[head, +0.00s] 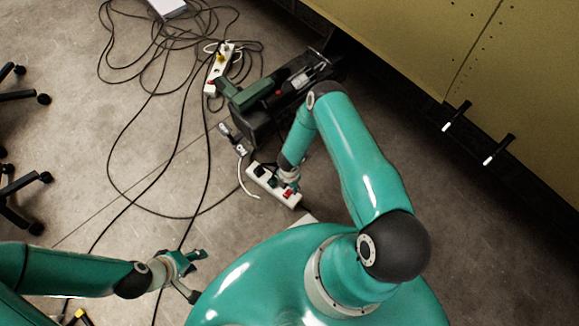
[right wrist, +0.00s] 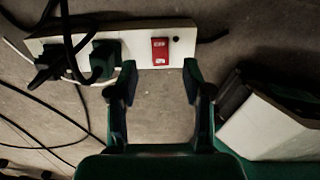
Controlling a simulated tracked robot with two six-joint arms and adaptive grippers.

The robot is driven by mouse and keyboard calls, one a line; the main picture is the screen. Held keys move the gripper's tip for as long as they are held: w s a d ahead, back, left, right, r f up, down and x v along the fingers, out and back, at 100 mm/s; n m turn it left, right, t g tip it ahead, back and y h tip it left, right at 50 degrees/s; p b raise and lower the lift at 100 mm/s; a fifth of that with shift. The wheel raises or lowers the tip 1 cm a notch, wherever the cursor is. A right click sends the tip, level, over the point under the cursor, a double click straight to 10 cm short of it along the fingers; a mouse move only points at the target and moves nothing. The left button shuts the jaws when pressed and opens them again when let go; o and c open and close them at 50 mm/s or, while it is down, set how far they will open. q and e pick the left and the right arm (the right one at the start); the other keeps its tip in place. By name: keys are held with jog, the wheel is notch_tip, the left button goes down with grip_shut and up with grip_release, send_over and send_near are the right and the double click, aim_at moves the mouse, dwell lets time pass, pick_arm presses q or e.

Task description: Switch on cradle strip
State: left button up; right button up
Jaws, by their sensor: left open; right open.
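A white power strip (head: 272,186) lies on the floor in the middle of the head view, and it crosses the top of the right wrist view (right wrist: 136,44). Its red rocker switch (right wrist: 160,51) sits right of two dark plugs (right wrist: 104,60). I cannot tell the switch's position. My right gripper (head: 290,184) is open and empty over the strip's switch end. In the right wrist view its fingertips (right wrist: 160,68) stand either side of and just below the switch; I cannot tell whether they touch the strip. My left gripper (head: 193,274) is open and empty at lower left, away from the strip.
A second white strip (head: 212,78) with plugs lies among tangled black cables at the upper left. A dark machine with a green part (head: 250,93) stands beyond the near strip. A yellow panel (head: 420,40) fills the upper right. Chair legs (head: 22,195) show at left.

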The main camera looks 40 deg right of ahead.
notch_tip(320, 180, down, 5)
jog(key=shift+f+b, duration=0.2)
jog(key=shift+b, duration=0.7)
grip_shut()
jog(key=shift+r, duration=0.1)
